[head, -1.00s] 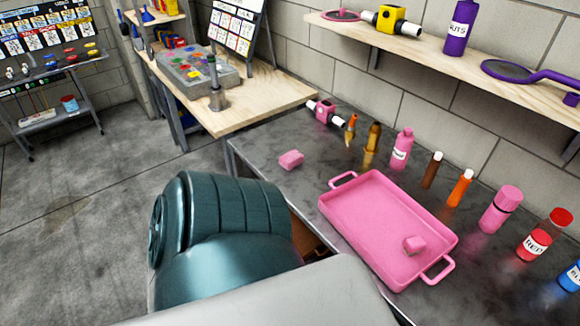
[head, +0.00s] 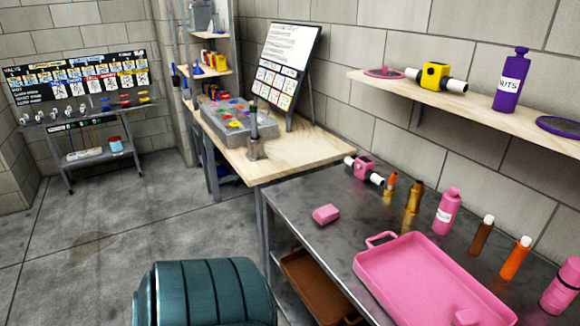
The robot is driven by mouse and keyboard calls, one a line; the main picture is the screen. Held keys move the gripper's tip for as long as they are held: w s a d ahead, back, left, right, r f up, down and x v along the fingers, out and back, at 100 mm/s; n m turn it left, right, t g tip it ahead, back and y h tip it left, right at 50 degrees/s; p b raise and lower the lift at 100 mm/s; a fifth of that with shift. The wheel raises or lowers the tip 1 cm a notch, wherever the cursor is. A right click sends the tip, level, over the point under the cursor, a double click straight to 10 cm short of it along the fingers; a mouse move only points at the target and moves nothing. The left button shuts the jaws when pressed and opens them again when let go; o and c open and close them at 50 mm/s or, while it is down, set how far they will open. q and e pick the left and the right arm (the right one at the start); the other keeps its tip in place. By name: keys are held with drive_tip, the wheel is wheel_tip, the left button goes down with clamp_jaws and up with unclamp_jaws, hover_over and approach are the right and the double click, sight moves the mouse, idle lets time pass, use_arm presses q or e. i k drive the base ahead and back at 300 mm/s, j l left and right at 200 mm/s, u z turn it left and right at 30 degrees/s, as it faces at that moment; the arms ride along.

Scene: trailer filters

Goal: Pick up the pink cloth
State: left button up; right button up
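A small pink folded or block-like piece (head: 326,214) lies on the dark metal table (head: 300,205), left of the pink tray; it may be the pink cloth. A second small pink piece (head: 466,317) lies inside the pink tray (head: 385,283), near the picture's bottom edge and partly cut off. I cannot tell from the looks which of the two is the cloth. Neither of my grippers shows in the head view, and nothing touches the pink pieces.
A pink valve piece (head: 364,169), a pink bottle (head: 447,212), a brown tube (head: 482,234) and an orange tube (head: 515,258) stand along the wall side. A brown tray (head: 318,285) sits below the tabletop. A wooden bench (head: 290,160) adjoins behind. Open floor lies left.

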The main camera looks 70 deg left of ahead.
sight(324, 215)
drive_tip(key=j+u, duration=0.2)
drive_tip(key=u, duration=0.25)
drive_tip(key=j+u, duration=0.15)
drive_tip(key=u, duration=0.35)
drive_tip(key=i+j+u, duration=0.1)
drive_tip(key=u, duration=0.35)
drive_tip(key=i+j+u, duration=0.1)
drive_tip(key=u, duration=0.35)
